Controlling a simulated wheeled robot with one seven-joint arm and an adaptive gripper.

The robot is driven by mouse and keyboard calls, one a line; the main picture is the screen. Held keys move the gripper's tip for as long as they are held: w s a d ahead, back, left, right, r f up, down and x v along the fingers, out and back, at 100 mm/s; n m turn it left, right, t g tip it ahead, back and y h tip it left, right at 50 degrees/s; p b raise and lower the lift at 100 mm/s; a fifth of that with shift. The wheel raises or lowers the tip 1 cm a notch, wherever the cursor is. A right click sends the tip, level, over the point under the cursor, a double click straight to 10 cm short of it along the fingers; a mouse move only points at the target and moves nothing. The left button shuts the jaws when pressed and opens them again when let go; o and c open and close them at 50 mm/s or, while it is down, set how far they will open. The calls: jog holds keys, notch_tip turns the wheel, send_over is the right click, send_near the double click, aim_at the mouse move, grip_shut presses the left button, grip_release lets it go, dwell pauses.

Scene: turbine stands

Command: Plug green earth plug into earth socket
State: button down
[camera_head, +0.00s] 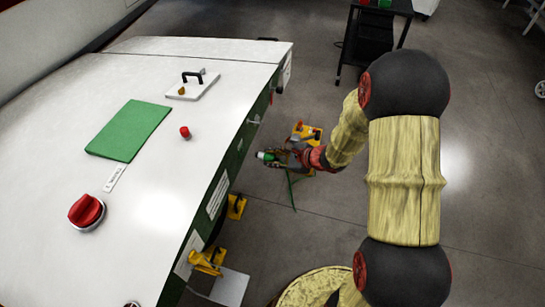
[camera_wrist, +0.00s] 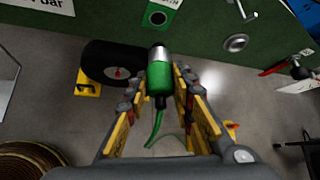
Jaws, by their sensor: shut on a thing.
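The green earth plug (camera_wrist: 159,80) has a silver tip and a green cable hanging below it. My gripper (camera_wrist: 158,95) is shut on the plug's green body, with the tip pointing up the picture toward the dark green panel. In the head view, the plug (camera_head: 267,156) is beside the stand's green side, held by my gripper (camera_head: 281,157).
The white-topped stand (camera_head: 160,190) fills the left of the head view. Yellow brackets (camera_head: 207,262) are at its lower side. A black wheel (camera_wrist: 112,66), a silver knob (camera_wrist: 236,42) and a red-handled valve (camera_wrist: 274,69) are near the panel. A black cart (camera_head: 367,37) stands behind.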

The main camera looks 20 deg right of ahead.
aim_at(263, 155)
jog(key=shift+w+a+b, duration=0.25)
jog(key=shift+w+a, duration=0.45)
jog(key=shift+a, duration=0.15)
jog(key=shift+w+a+b, duration=0.2)
jog(key=shift+w+a, duration=0.45)
jog(key=shift+a, duration=0.2)
jog(key=shift+w+a+b, duration=0.65)
jog(key=shift+a+b, duration=0.25)
jog(key=shift+b, duration=0.65)
jog(key=shift+w+a+r+b, duration=0.15)
jog(key=shift+a+r+b, duration=0.1)
jog(key=shift+r+b, duration=0.05)
dwell(0.8)
jog(key=c, duration=1.9)
grip_release()
jog(key=shift+w+a+f, duration=0.1)
jog(key=shift+a, duration=0.1)
jog(key=shift+o, duration=0.8)
jog(key=shift+a+f, duration=0.15)
jog(key=shift+o, duration=1.4)
jog(key=shift+d, duration=0.25)
jog(key=shift+o, duration=1)
jog(key=shift+d, duration=0.1)
